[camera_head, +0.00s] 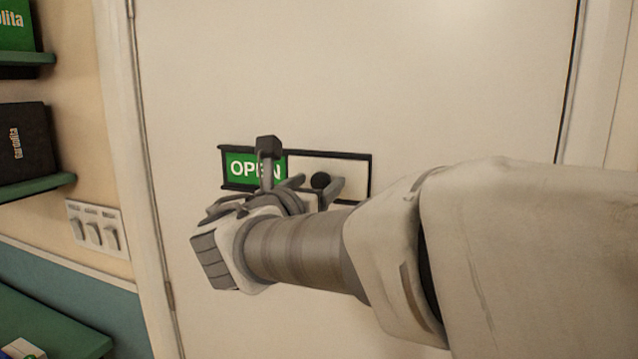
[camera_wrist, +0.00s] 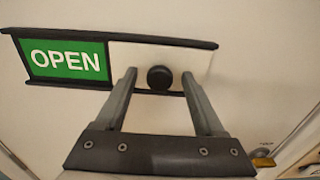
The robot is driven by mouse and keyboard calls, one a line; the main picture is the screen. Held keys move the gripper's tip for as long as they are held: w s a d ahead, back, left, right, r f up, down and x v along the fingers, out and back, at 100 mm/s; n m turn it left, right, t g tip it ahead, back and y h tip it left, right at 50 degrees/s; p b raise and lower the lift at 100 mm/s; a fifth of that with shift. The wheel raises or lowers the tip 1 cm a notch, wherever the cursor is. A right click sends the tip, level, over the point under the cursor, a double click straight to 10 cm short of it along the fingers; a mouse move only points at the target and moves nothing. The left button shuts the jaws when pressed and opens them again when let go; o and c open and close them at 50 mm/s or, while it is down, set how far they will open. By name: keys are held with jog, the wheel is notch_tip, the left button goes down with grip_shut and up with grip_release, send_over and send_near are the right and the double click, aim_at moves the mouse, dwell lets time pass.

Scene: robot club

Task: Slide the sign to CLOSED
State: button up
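The sign (camera_head: 238,168) is a black-framed slider on a white door. Its left part shows a green panel reading OPEN, and its right part is a white sliding plate with a round black knob (camera_head: 320,181). In the wrist view the green OPEN panel (camera_wrist: 66,60) is at left and the knob (camera_wrist: 160,77) sits near the middle of the white plate (camera_wrist: 190,58). My gripper (camera_wrist: 158,78) is open, with one finger on each side of the knob and a visible gap on both sides. In the head view my arm hides part of the sign.
The white door (camera_head: 400,70) fills most of the view. At left are green shelves (camera_head: 35,188) with boxes, a switch panel (camera_head: 95,230) and a green surface (camera_head: 50,325). A brass-coloured fitting (camera_wrist: 263,162) shows at lower right in the wrist view.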

grip_shut()
dwell(1.3)
